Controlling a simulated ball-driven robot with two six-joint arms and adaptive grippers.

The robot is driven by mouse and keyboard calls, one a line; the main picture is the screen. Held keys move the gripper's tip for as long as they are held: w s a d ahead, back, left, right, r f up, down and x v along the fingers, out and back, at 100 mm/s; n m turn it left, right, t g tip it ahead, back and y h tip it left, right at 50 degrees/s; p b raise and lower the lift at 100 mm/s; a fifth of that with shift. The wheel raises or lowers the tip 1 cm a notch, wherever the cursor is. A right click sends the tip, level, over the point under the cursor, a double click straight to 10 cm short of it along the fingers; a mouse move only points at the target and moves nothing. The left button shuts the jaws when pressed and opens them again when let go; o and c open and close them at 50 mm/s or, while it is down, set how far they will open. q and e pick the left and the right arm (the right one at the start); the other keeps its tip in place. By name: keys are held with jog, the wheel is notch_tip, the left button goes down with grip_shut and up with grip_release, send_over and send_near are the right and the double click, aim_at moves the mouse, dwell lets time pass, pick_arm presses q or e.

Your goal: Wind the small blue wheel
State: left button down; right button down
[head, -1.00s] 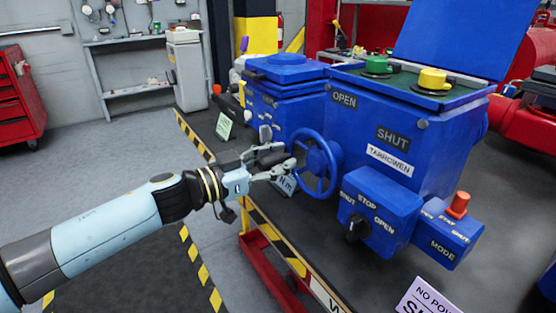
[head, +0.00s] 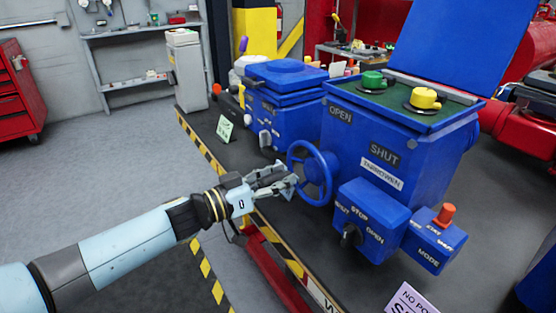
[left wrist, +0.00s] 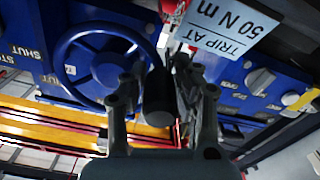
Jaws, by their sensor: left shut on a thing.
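The small blue wheel (head: 314,172) is on the side of the blue valve actuator (head: 385,155) and faces left. In the left wrist view the wheel (left wrist: 108,70) fills the upper left, with its rim and spokes showing. My left gripper (head: 284,181) is at the rim's near left side. In the left wrist view its two fingers are on either side of a dark cylindrical handle (left wrist: 158,100) beside the rim and are shut on it. The fingertips partly hide where the handle meets the wheel. My right gripper is not in view.
A selector box with a black knob (head: 351,235) juts out right of the wheel. A second blue unit (head: 275,105) stands behind. Open floor (head: 110,180) lies left of the striped bench edge.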

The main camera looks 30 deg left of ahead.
pick_arm(q)
jog(key=n+p, duration=0.1)
jog(key=d+f+n+p, duration=0.1)
jog(key=n, duration=0.1)
jog(key=shift+s, duration=0.2)
jog(key=n+p, duration=0.1)
jog(key=d+n+p, duration=0.1)
jog(key=shift+s+f+n, duration=0.2)
jog(key=shift+f+n, duration=0.1)
jog(key=shift+f, duration=0.1)
jog(key=n, duration=0.1)
jog(key=d+n+p, duration=0.1)
jog(key=n+p, duration=0.1)
jog(key=shift+s+d+f, duration=0.35)
jog(key=shift+s+d+f+n+p, duration=0.15)
jog(key=shift+d+n+p, duration=0.3)
jog(key=shift+n, duration=0.4)
jog(key=shift+s+d+f+n+p, duration=0.2)
jog(key=shift+n+p, duration=0.3)
jog(key=shift+n, duration=0.35)
jog(key=shift+d+r, duration=0.1)
jog(key=c, duration=1)
grip_release()
jog(key=v, duration=1.2)
